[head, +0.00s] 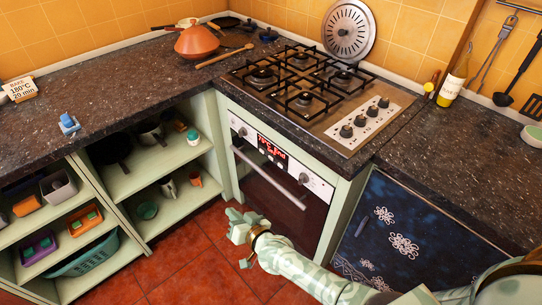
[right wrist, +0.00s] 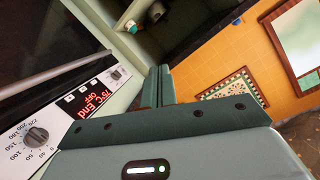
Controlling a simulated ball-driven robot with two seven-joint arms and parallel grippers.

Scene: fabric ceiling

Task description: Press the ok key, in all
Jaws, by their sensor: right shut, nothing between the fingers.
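My left gripper is out of view.
The oven handle (head: 270,177) juts out below the panel. A card (head: 20,88) on the left worktop reads "BAKE 180°C 20 min". Open shelves (head: 150,180) stand left of the oven, a dark blue patterned door (head: 400,235) right. The red floor is clear.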

